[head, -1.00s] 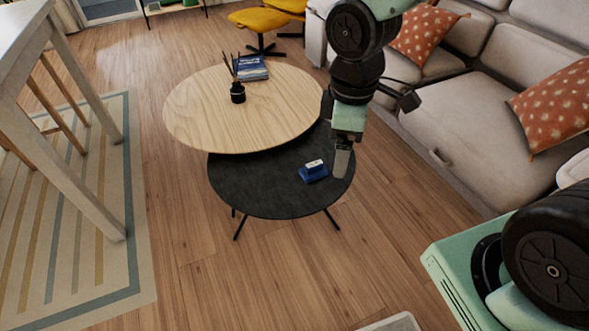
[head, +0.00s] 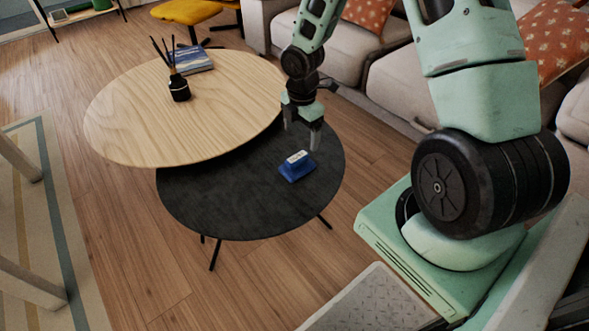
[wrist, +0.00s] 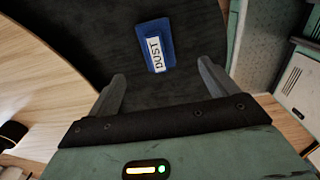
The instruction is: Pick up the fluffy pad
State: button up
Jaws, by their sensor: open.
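The fluffy pad appears to be the blue block (head: 296,171) with a white top piece, lying on the black round table (head: 215,205) near its right side. In the wrist view the blue pad (wrist: 148,27) carries a white label reading "DUST". My gripper (head: 302,138) is open and empty above the black table, just behind the pad in the head view. In the wrist view the open fingers (wrist: 162,72) point toward the pad, which lies beyond the fingertips and roughly between their lines. They do not appear to touch it.
A higher light wood table (head: 130,120) overlaps the black one at left. It holds a black reed diffuser (head: 180,88) and a blue book (head: 192,60). A grey sofa (head: 390,90) stands behind at right. The table around the pad is clear.

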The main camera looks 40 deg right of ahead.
aim_at(297, 157)
notch_tip(297, 157, down, 7)
jog(key=b, duration=0.2)
jog(key=shift+b, duration=0.3)
jog(key=shift+w+a+f+b, duration=0.1)
jog(key=shift+f+b, duration=0.4)
jog(key=shift+f, duration=0.4)
jog(key=shift+w+a+f+b, duration=0.15)
jog(key=shift+f+b, duration=0.35)
jog(key=shift+f, duration=0.4)
jog(key=shift+w+a+f+b, duration=0.1)
jog(key=shift+f+b, duration=0.4)
jog(key=shift+f, duration=0.4)
jog(key=shift+r, duration=0.1)
jog(key=c, duration=1.1)
